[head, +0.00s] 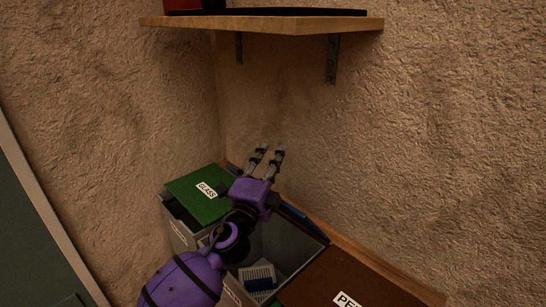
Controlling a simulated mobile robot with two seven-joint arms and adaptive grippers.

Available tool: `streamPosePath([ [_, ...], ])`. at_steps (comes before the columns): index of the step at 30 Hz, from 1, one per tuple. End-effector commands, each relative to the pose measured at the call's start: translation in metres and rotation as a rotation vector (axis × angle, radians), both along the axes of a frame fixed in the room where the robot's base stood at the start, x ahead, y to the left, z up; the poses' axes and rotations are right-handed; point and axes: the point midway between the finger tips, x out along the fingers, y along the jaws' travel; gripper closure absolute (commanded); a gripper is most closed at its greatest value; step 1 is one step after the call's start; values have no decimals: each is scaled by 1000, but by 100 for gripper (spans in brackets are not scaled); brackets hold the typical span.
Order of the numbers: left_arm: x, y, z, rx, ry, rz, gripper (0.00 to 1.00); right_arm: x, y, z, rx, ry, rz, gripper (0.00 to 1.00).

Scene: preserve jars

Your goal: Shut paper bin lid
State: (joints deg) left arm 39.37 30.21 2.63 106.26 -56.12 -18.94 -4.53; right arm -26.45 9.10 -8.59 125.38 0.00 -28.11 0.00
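An open grey bin (285,243) stands in the middle of a row, with pale and blue items visible inside. I take it as the paper bin, but no word is readable on it. A narrow blue strip (292,211), seemingly its lid seen nearly edge-on, shows along its back edge. My arm hides part of it. My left gripper (272,148) reaches over the bin, its two fingers apart and empty, pointing toward the back wall. Whether it touches the blue lid cannot be told. My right gripper is not in view.
A bin with a closed green lid (198,187) marked GLASS stands to the left. A brown lid (355,280), its label partly cut off, lies to the right. A wooden shelf (270,25) hangs above on brackets. Rough walls close in behind.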

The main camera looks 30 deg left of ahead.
Motion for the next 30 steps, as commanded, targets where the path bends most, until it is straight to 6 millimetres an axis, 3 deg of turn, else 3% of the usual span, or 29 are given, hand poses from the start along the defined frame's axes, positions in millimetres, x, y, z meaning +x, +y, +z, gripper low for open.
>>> streamPosePath([
  [8, -2, 1, -3, 0, 2, 3, 69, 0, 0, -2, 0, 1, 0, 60],
  [30, -45, -5, -31, -1, 2, 2, 69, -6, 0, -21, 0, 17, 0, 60],
])
